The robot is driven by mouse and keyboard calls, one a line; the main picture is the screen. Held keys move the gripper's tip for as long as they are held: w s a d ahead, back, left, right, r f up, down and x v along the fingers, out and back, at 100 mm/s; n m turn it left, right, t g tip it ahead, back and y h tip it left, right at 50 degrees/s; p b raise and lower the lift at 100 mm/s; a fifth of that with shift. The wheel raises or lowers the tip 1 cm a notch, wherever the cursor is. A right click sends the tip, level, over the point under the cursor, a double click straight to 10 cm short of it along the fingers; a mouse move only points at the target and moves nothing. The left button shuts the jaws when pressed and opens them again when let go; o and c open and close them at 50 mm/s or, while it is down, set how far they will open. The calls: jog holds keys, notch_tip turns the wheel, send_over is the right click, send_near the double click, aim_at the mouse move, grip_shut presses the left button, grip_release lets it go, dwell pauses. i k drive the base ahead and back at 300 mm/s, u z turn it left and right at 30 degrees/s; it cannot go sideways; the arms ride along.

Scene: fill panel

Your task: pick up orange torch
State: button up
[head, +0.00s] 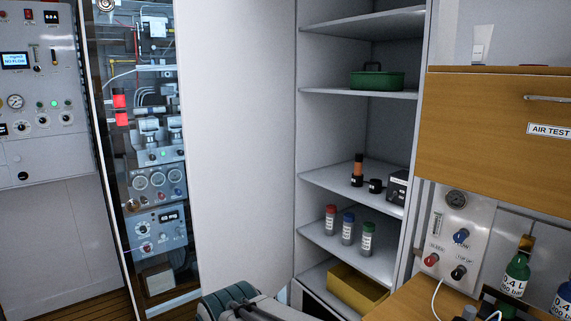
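The orange torch (357,168) stands upright on a middle shelf of the open white cabinet. It has an orange body with black ends. A short black cylinder (375,186) stands just to its right. Part of my arm shows at the bottom edge, low and left of the shelves and well apart from the torch. My gripper is not in view.
A grey-black box (397,187) sits right of the torch. Several capped bottles stand on the shelf below; a green case (377,80) lies above. A yellow bin (357,290) is at the bottom. The white door (235,150) borders the left; a wooden cabinet (485,110) juts at right.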

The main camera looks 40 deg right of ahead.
aim_at(359, 156)
jog(key=z, duration=0.1)
jog(key=i, duration=1.55)
jog(key=z, duration=1.15)
jog(key=i, duration=0.75)
jog(key=z, duration=0.95)
